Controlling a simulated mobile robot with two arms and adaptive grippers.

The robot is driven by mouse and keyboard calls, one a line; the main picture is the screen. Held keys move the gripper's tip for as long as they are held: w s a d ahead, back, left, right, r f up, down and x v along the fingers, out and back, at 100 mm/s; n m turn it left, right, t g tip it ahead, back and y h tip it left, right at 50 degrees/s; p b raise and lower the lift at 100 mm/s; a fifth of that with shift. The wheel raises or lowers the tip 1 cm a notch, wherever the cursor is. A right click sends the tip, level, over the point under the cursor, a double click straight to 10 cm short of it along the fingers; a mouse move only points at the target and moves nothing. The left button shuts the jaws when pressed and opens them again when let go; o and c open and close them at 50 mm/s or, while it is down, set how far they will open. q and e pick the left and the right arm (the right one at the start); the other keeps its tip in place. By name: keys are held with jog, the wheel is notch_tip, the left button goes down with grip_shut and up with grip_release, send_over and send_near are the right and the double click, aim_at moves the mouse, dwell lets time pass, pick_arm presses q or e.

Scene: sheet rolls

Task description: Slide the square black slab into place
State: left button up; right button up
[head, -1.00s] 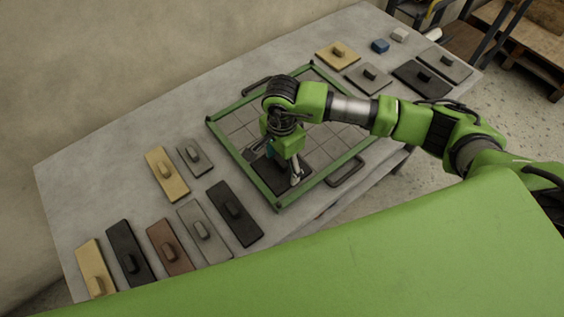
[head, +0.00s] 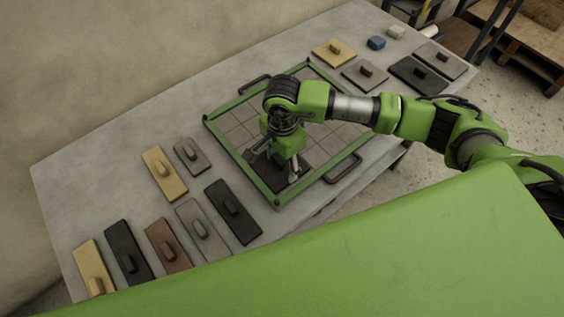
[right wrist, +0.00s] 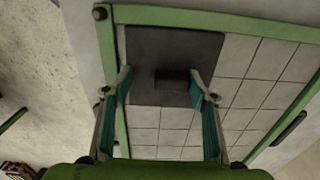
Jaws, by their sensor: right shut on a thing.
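The square black slab (head: 306,178) lies flat inside the green-framed tray (head: 236,166), at its near-left corner in the head view. In the right wrist view the slab (right wrist: 208,47) lies beside the green frame at the top, with a thin strip between its left edge and the side rail. My right gripper (head: 272,167) reaches down over the slab and is shut on its dark block handle (right wrist: 172,79), one finger on each side. The arm hides part of the slab and tray in the head view. My left gripper is not in view.
Pale square tiles (right wrist: 255,85) cover the tray floor beside the slab. Several slabs with handles, such as a dark one (head: 246,228) and a tan one (head: 160,180), lie left of the tray. More slabs and a blue block (head: 376,43) lie at the far right.

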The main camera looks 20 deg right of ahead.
jog(key=o, duration=1.4)
jog(key=shift+s+f, duration=0.2)
jog(key=shift+f, duration=0.6)
jog(key=shift+o, duration=0.2)
jog(key=shift+w+d+f, duration=0.1)
jog(key=shift+w, duration=0.25)
jog(key=shift+s+r, duration=0.15)
jog(key=shift+r, duration=0.1)
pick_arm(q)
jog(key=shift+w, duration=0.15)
pick_arm(e)
jog(key=shift+r, duration=0.1)
notch_tip(320, 180, up, 12)
